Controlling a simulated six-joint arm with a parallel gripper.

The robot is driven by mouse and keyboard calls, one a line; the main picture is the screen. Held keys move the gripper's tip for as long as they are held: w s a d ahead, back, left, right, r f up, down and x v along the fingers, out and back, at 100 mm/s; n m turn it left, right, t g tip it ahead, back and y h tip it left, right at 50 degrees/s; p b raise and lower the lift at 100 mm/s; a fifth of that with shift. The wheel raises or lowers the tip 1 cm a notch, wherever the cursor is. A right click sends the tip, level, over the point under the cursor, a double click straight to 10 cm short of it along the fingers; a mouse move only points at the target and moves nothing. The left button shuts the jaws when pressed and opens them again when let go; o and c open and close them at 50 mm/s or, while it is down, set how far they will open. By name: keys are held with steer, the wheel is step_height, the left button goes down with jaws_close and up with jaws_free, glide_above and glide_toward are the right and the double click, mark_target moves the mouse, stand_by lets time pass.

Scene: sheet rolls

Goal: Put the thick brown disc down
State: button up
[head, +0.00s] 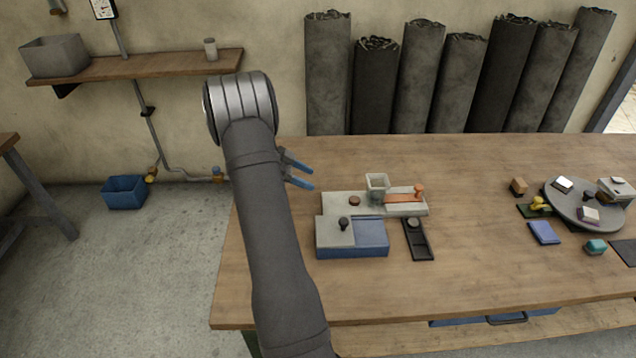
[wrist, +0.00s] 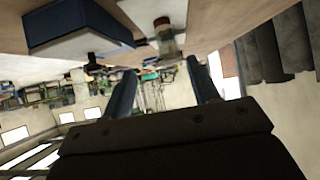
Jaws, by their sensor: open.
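A small brown disc (head: 355,201) lies on the pale grey block (head: 335,203) on the workbench, left of a square clear-grey cup (head: 377,184). My gripper (head: 310,174) is open, its two blue fingers apart, left of the pale block and off to the side of the disc. Nothing shows between the fingers in the wrist view (wrist: 163,88). A small reddish-brown thing shows ahead there, by a glassy shape; I cannot tell whether it is the disc.
A blue box (head: 370,240) with a grey top and black knob stands in front. A black tray (head: 419,243) lies right of it. A round grey turntable (head: 585,208) with several small blocks is at the right. Rolls (head: 375,90) lean at the back wall.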

steer(key=shift+a+r, duration=0.15)
steer(key=shift+a, duration=0.1)
steer(key=s+d+r+n+t+y, duration=0.25)
steer(key=d+r+n+y, duration=0.2)
steer(key=d, duration=0.25)
steer(key=y, duration=0.1)
glide_toward(354, 199)
steer(key=shift+x, duration=4)
steer(key=c, duration=1.1)
steer(key=shift+r, duration=0.1)
